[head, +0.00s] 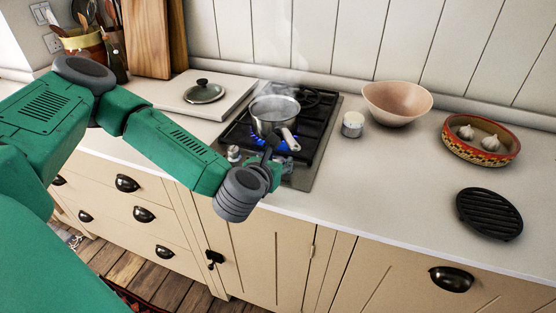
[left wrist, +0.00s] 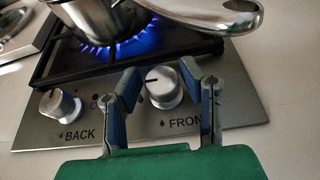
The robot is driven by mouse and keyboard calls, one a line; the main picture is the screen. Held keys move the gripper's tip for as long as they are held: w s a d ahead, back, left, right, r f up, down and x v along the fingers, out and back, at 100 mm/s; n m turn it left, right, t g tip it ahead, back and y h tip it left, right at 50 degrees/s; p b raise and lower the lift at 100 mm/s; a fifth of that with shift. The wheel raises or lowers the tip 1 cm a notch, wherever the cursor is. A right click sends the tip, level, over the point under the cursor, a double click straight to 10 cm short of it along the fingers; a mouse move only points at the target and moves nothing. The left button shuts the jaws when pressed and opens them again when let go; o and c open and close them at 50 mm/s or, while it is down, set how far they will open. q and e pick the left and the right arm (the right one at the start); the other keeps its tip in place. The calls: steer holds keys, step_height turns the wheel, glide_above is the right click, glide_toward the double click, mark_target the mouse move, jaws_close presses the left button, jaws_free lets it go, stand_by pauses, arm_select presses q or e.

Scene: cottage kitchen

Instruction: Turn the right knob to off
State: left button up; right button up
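The hob's right knob (left wrist: 164,88), marked FRONT, is a silver dial with a dark pointer line, turned toward the upper left. My left gripper (left wrist: 160,74) is open, with one finger on each side of this knob; I cannot tell whether they touch it. In the head view my left gripper (head: 270,158) is over the hob's front edge and hides this knob. The left knob (left wrist: 60,106), marked BACK, stands clear of the fingers. A blue flame (left wrist: 120,42) burns under a steaming steel saucepan (head: 273,112). My right gripper is not in view.
The saucepan's handle (head: 290,139) juts toward the front, close above my left gripper. A small tin (head: 352,124), a pink bowl (head: 398,102), a garlic dish (head: 481,140) and a black trivet (head: 489,213) stand to the right. A lid (head: 204,92) lies on a board at left.

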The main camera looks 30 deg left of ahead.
arm_select(q)
jaws_close()
steer(key=m+h, duration=0.1)
steer(key=m+h+b, duration=0.2)
steer(key=shift+a+t+h, duration=0.25)
steer(key=shift+t+h, duration=0.05)
steer(key=shift+h, duration=0.1)
steer(key=m+g+h+b, duration=0.1)
steer(key=m+h+b, duration=0.1)
steer(key=h, duration=0.1)
steer(key=m+h+b, duration=0.2)
steer(key=m+h, duration=0.1)
steer(key=shift+w+f+m+g, duration=0.1)
steer(key=shift+w+m+g, duration=0.05)
steer(key=shift+m+g, duration=0.2)
steer(key=shift+m+g+h+b, duration=0.4)
steer(key=shift+m+g+h, duration=0.45)
steer(key=shift+m+h, duration=0.35)
steer(key=shift+m+g+h, duration=0.8)
steer(key=shift+m+g, duration=0.25)
steer(key=shift+g, duration=0.05)
